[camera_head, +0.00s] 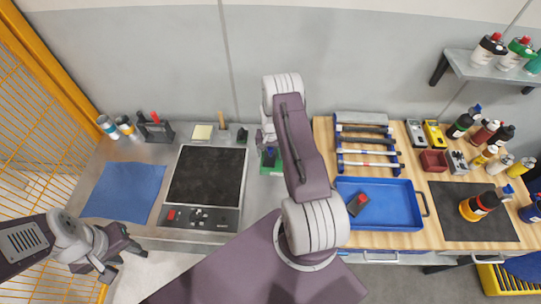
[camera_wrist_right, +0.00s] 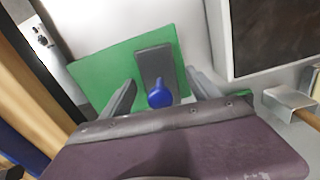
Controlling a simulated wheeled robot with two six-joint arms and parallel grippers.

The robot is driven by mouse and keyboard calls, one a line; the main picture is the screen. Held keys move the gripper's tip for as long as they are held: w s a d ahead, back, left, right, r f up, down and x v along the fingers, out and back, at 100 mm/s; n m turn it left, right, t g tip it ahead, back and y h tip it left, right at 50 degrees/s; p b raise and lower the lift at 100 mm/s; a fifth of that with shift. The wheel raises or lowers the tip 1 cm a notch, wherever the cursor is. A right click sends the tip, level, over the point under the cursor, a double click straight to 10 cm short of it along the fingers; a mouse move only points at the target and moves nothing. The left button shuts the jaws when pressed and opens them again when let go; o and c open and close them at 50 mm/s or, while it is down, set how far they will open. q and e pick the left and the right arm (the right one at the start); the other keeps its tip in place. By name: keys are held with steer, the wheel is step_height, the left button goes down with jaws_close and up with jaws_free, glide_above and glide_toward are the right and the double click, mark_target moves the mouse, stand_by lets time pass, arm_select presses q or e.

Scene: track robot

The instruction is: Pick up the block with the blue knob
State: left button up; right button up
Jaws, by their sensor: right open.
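The block with the blue knob (camera_wrist_right: 152,62) is dark grey and lies on a green mat (camera_wrist_right: 100,68) in the right wrist view. Its blue knob (camera_wrist_right: 159,95) points toward the camera. My right gripper (camera_wrist_right: 160,80) is open, with one finger on each side of the block and visible gaps to both. In the head view the block (camera_head: 269,155) shows small, partly hidden by my right arm. My left gripper (camera_head: 126,264) is at the lower left, away from the block, with its fingers apart and empty.
A similar dark block with a red knob (camera_head: 357,204) lies in a blue tray (camera_head: 400,222) on the wooden bench. A black panel device (camera_head: 207,176) and blue cloth (camera_head: 124,192) lie left of the mat. A tool rack (camera_head: 366,150) stands to its right.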

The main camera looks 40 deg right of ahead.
mark_target(272, 150)
steer(key=c, duration=1.5)
steer(key=shift+r, duration=0.1)
jaws_close()
steer(key=shift+r, duration=0.1)
steer(key=shift+w+r, duration=0.1)
steer(key=shift+r, duration=0.2)
steer(key=r, duration=0.2)
steer(key=s+r+b, duration=0.1)
steer(key=shift+d+r, duration=0.1)
steer(key=shift+r, duration=0.25)
steer(key=s+d+r+b, duration=0.1)
steer(key=s+r+b, duration=0.1)
steer(key=s+r, duration=0.4)
steer(key=s, duration=0.4)
steer(key=shift+s+d+r, duration=0.25)
steer(key=shift+s+d, duration=0.1)
